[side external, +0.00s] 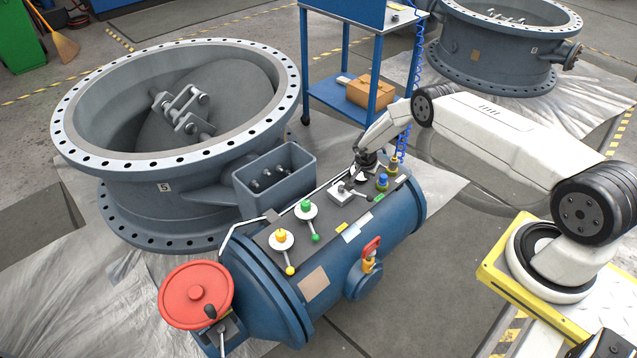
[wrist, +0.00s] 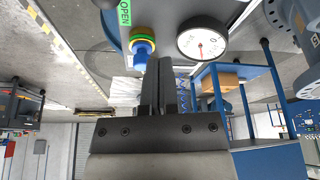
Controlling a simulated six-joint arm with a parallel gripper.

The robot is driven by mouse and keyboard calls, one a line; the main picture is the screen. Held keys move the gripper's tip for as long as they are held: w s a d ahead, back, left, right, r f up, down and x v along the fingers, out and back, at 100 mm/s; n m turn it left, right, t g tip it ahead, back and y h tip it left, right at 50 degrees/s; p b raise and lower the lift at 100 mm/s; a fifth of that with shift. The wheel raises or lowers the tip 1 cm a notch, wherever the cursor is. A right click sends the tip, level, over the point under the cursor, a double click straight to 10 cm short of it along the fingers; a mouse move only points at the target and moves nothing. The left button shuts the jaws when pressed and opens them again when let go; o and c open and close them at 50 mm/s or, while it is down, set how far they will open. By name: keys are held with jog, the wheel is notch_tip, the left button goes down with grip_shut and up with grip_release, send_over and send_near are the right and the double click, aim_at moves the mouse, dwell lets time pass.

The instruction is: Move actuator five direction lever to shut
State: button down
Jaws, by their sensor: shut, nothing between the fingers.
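The blue cylindrical actuator (side external: 330,262) lies beside the large valve marked 5 (side external: 165,187). On its dark top panel, a pale block with a small grey lever (side external: 347,190) sits left of my gripper (side external: 364,172); I cannot tell for sure that this is the direction lever. A green label (side external: 378,198) is near it, and a yellow label (side external: 341,227) is further left. In the wrist view my gripper (wrist: 158,64) is shut and empty, its tips close to a blue knob (wrist: 143,46) and a white gauge (wrist: 202,40). A green OPEN label (wrist: 123,12) shows at the top.
A green-knobbed lever (side external: 306,210) and a yellow-knobbed lever (side external: 282,240) stand left on the panel. A red handwheel (side external: 196,294) is at the near end, and a red handle (side external: 371,248) is on the side. A blue cart (side external: 341,102) with a box (side external: 370,91) stands behind.

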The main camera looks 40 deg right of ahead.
aim_at(356, 194)
jog(key=shift+x, duration=1.6)
jog(key=shift+s+a+f, duration=0.1)
jog(key=shift+s+a, duration=0.1)
jog(key=shift+a, duration=0.4)
jog(key=shift+s+a+f, duration=0.15)
jog(key=shift+s+a, duration=0.05)
jog(key=shift+a, duration=0.45)
jog(key=shift+s+a+f, duration=0.1)
jog(key=shift+s+a, duration=0.1)
jog(key=shift+a, duration=0.4)
